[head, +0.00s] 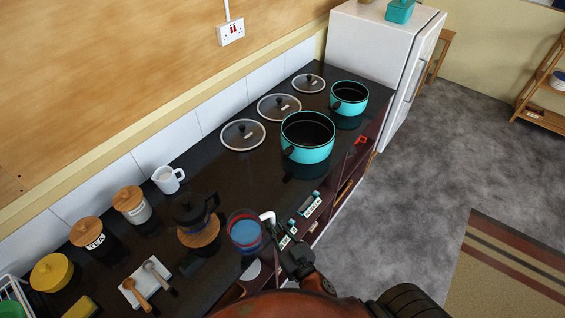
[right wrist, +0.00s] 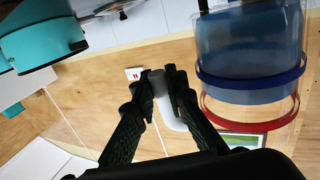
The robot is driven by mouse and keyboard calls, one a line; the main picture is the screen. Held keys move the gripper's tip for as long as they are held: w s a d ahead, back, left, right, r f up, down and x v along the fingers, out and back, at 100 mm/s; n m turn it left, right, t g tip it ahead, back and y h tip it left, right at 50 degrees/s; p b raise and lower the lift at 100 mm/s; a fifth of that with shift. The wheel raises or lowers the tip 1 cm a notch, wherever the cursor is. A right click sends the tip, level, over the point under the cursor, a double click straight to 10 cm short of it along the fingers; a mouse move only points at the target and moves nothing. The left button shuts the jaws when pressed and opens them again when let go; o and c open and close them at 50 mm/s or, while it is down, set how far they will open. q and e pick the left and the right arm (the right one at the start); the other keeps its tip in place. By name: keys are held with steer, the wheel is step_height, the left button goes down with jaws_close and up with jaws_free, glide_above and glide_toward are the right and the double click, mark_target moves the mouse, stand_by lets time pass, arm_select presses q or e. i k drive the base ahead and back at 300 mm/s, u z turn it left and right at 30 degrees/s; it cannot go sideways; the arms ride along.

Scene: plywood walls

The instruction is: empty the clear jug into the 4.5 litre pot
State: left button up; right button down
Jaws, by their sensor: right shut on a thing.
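The clear jug (head: 245,233) has a red rim, a blue band and blue liquid inside. It looks about upright near the counter's front edge; I cannot tell whether its base touches the counter. It also shows large at the right wrist view's upper right (right wrist: 245,45). My right gripper (head: 276,232) is shut on the jug's white handle (right wrist: 163,98), the fingers (right wrist: 160,88) on either side. A larger turquoise pot (head: 308,150), open and dark inside, stands farther along the counter. A smaller turquoise pot (head: 349,108) stands behind it. I cannot read their capacities. My left gripper is out of view.
Several glass lids, one here (head: 243,135), lie along the wall behind the pots. A black coffee press (head: 190,212) stands on a wooden mat left of the jug. A white mug (head: 167,179) and lidded canisters (head: 88,233) are farther left. Dark counter between jug and large pot is clear.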

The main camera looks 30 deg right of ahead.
mark_target(306, 137)
steer(key=u, duration=3.15)
steer(key=k, duration=1.6)
steer(key=z, duration=2.1)
